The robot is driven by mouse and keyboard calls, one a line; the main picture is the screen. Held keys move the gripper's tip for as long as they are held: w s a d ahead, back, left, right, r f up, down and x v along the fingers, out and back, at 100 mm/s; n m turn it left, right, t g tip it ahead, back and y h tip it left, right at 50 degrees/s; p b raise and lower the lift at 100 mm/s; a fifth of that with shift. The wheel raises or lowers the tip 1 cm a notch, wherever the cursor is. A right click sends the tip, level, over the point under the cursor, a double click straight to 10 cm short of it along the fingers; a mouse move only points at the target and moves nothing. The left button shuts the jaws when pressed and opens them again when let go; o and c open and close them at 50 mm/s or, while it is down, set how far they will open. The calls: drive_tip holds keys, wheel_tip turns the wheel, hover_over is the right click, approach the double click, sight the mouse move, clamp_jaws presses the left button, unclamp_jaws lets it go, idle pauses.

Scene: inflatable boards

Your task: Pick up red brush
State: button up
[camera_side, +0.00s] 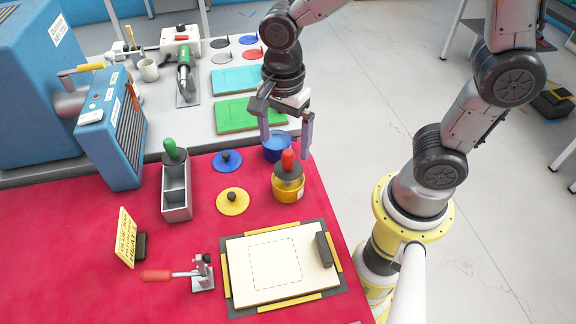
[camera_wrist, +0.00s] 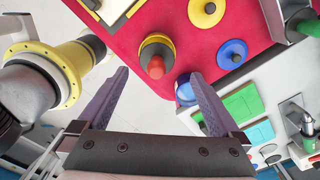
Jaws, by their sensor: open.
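The red brush (camera_side: 288,160) stands upright with its red handle up in a yellow pot (camera_side: 289,190) on the red mat, right of the middle. In the wrist view its red handle end (camera_wrist: 155,68) points toward the camera, above and between my fingers, with the yellow pot (camera_wrist: 157,45) around it. My gripper (camera_side: 287,148) is open and empty above and around the level of the handle top, over the blue pot area. In the wrist view my two fingers (camera_wrist: 162,88) are spread wide. The brush's bristles are hidden inside the pot.
A blue pot (camera_side: 277,147) stands just behind the yellow pot. Yellow (camera_side: 232,201) and blue (camera_side: 227,160) lids lie to the left. A green-handled brush (camera_side: 171,150) stands in a grey holder (camera_side: 176,195). A framed board (camera_side: 240,285) lies in front.

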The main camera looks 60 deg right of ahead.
sight(288, 152)
drive_tip(key=f, duration=0.5)
drive_tip(key=shift+s+d+f, duration=0.2)
drive_tip(key=shift+s+d, duration=0.1)
drive_tip(key=shift+f, duration=0.55)
drive_tip(key=c, duration=1.3)
drive_tip(key=shift+o, duration=0.2)
drive_tip(key=shift+r, duration=0.1)
